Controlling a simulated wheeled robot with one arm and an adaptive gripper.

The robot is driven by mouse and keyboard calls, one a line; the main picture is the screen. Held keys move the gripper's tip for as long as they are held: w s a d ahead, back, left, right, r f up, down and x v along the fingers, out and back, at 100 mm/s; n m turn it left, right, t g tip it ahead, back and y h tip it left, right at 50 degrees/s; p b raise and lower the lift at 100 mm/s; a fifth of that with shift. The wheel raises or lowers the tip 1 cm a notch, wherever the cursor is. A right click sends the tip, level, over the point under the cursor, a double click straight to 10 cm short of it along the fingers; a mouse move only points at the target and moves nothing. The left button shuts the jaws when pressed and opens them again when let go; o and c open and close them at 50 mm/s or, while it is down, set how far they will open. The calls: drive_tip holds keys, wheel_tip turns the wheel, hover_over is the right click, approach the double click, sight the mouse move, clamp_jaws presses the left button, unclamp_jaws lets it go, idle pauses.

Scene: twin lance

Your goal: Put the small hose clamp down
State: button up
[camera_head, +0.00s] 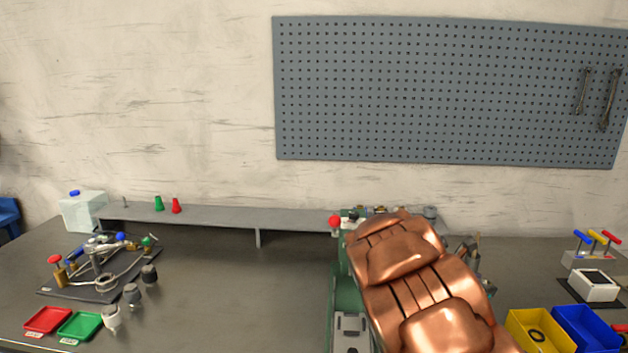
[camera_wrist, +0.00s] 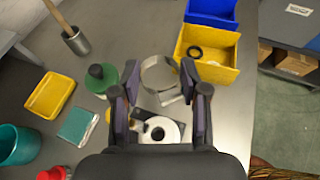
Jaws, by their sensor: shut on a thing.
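The small hose clamp (camera_wrist: 146,88) is a thin metal ring in the wrist view, between my fingertips. My gripper (camera_wrist: 160,72) is shut on it, one dark finger on each side; the exact contact is hard to make out. The clamp appears above the grey bench top. In the head view my copper-coloured arm covers the middle right, and neither gripper nor clamp shows.
A yellow bin (camera_wrist: 207,73) holding a black ring and a blue bin (camera_wrist: 212,25) stand beyond the fingertips. A white round part (camera_wrist: 172,132) lies between the fingers' bases. A yellow tray (camera_wrist: 42,105) is left. Bare bench (camera_head: 240,300) shows left of my arm.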

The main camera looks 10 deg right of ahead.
drive_tip(key=w+a+r+n+t+y, duration=0.1)
drive_tip(key=w+a+n+t+y, duration=0.2)
drive_tip(key=a, duration=0.8)
drive_tip(key=w+a+r+n+t+y, duration=0.2)
drive_tip(key=w+a+n+t+y, duration=0.1)
drive_tip(key=a, duration=0.8)
drive_tip(key=w+a+r+n+t+y, duration=0.2)
drive_tip(key=w+a+n+t, duration=0.3)
drive_tip(key=a, duration=0.6)
drive_tip(key=n+y, duration=0.1)
drive_tip(key=n, duration=0.1)
drive_tip(key=shift+w+n+t, duration=0.15)
drive_tip(key=shift+n+t, duration=0.15)
drive_tip(key=shift+t, duration=0.1)
drive_tip(key=shift+r, duration=0.15)
drive_tip(key=shift+d, duration=0.1)
drive_tip(key=shift+r, duration=0.1)
